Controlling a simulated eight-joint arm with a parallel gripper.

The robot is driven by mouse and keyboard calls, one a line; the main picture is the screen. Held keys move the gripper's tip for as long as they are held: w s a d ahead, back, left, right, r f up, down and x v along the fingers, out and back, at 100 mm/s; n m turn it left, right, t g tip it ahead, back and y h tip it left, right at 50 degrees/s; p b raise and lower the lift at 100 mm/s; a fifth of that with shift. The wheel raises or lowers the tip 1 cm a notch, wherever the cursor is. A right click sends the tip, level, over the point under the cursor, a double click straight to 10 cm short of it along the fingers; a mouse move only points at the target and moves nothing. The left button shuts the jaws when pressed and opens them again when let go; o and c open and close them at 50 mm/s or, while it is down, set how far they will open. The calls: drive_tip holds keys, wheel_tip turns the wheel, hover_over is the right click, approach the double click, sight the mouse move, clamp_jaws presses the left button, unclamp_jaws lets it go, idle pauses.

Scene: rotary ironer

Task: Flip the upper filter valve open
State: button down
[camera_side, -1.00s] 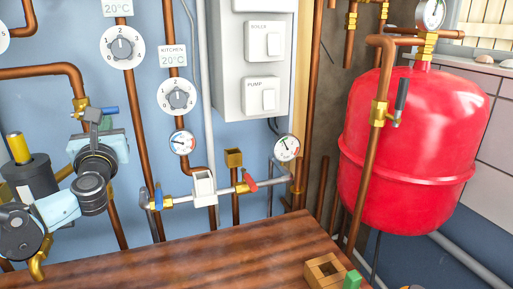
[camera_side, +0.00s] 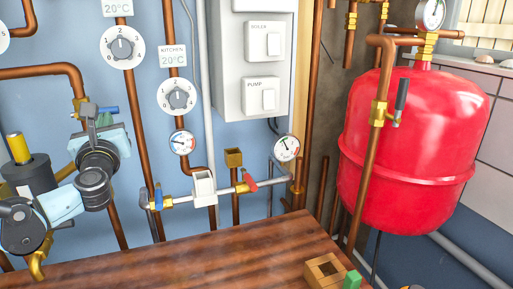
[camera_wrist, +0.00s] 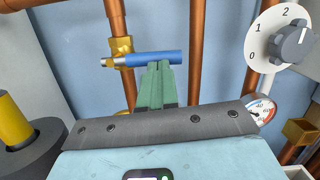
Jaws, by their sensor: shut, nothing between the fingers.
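The upper filter valve has a brass body (camera_wrist: 122,48) on a vertical copper pipe and a blue lever (camera_wrist: 153,59). The lever lies roughly level, across the pipe, pointing right in the wrist view. The blue lever also shows in the side view (camera_side: 110,110). My gripper (camera_wrist: 158,66) has its green fingers shut together, with nothing between them. The fingertips are right at the lever, near its middle; I cannot tell whether they touch it. In the side view my gripper (camera_side: 104,120) is partly hidden by my wrist.
A dark cylinder with a yellow top (camera_wrist: 15,120) stands left of my gripper. A second copper pipe (camera_wrist: 195,45) and a dial (camera_wrist: 283,38) are to the right. Lower down are a blue-handled valve (camera_side: 158,196), a red-handled valve (camera_side: 248,184) and a wooden top (camera_side: 190,262).

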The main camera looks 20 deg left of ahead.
drive_tip(key=shift+r+n, duration=0.3)
drive_tip(key=shift+n, duration=0.3)
wheel_tip(320, 180, up, 6)
drive_tip(key=s+a+n+g, duration=0.2)
drive_tip(key=n+g, duration=0.1)
drive_tip(key=n, duration=1.3)
drive_tip(key=shift+r+g, duration=0.2)
drive_tip(key=shift+g, duration=0.2)
drive_tip(key=shift+s, duration=0.1)
drive_tip(key=s+d+f, duration=0.1)
drive_tip(key=s+d, duration=0.4)
drive_tip(key=d, duration=0.7)
drive_tip(key=shift+f, duration=0.25)
drive_tip(key=shift+a, duration=0.1)
